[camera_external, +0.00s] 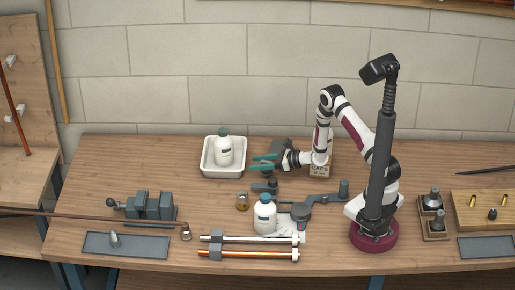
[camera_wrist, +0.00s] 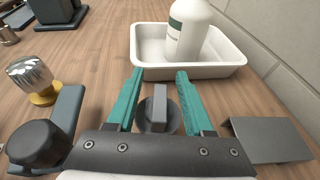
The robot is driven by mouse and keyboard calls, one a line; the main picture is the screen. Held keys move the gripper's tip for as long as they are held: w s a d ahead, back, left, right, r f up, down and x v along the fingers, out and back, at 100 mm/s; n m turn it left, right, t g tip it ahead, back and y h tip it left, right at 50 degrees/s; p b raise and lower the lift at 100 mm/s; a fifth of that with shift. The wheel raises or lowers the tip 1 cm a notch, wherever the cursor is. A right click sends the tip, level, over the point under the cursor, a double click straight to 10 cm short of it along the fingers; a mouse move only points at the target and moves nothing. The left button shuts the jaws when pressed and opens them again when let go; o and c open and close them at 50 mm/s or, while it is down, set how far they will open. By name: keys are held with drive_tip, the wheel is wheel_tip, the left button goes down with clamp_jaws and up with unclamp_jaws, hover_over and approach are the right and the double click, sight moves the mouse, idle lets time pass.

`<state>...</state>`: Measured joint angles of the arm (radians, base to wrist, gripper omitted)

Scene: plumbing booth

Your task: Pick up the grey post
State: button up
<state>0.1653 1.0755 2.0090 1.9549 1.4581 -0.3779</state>
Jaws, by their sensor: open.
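My gripper (camera_wrist: 160,76) has two teal fingers, spread open and empty. In the wrist view a grey post (camera_wrist: 158,108) with a flat-sided upright part on a round base stands between the fingers, seen from above; neither finger visibly touches it. The base's near edge is close to the gripper body. In the external view my gripper (camera_external: 264,162) reaches left over the middle of the table, just right of the white tray. I cannot clearly make out the post there.
The white tray (camera_wrist: 190,72) holds a white bottle (camera_wrist: 187,30). A grey plate (camera_wrist: 268,138) is close on the right. Another bottle (camera_external: 265,214) stands in front.

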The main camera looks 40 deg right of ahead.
clamp_jaws()
drive_tip(key=shift+r, duration=0.15)
